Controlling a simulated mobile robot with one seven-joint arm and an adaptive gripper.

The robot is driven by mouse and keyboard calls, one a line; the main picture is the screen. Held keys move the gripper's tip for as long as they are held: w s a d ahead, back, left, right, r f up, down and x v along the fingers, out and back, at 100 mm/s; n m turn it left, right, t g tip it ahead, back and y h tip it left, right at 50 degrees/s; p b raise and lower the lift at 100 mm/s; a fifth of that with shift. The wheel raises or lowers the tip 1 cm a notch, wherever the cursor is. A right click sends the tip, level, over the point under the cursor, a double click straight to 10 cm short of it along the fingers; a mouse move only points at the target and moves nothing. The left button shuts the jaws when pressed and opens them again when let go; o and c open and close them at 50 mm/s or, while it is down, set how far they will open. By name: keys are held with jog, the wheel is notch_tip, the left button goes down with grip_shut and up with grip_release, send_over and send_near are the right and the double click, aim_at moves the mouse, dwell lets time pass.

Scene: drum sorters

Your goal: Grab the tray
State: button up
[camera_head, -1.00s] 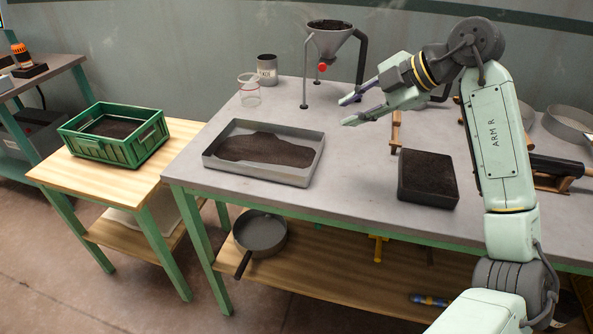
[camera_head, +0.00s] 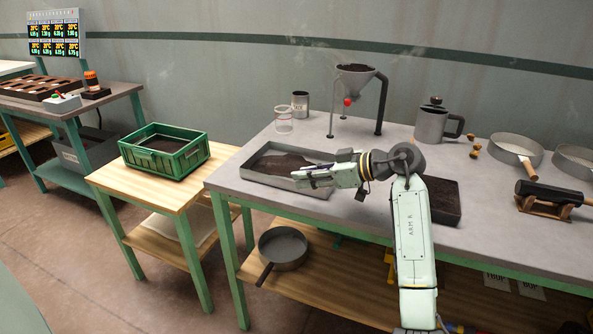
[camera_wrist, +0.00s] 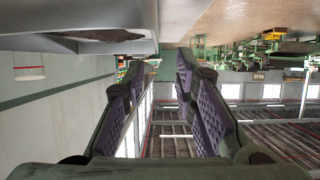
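The tray is a shallow grey rectangular tray (camera_head: 268,181) with dark grounds in it, lying on the left part of the grey table. My gripper (camera_head: 300,178) is in front of the tray's right half in the head view and covers part of it. In the wrist view my gripper (camera_wrist: 163,70) has its two purple-padded fingers apart with nothing between them. A grey edge with dark material, likely the tray (camera_wrist: 90,46), runs along the top left there. Whether a finger touches the tray cannot be told.
A green crate (camera_head: 190,166) stands on a lower wooden table to the left. A clear beaker (camera_head: 284,126), a metal can (camera_head: 300,104) and a funnel stand (camera_head: 354,80) are behind the tray.

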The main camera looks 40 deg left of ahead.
aim_at(285, 177)
jog(key=x, duration=0.3)
jog(key=p+x, duration=0.1)
jog(key=x, duration=0.3)
jog(key=shift+w+f, duration=0.1)
jog(key=shift+w, duration=0.1)
jog(key=shift+c, duration=0.2)
grip_shut()
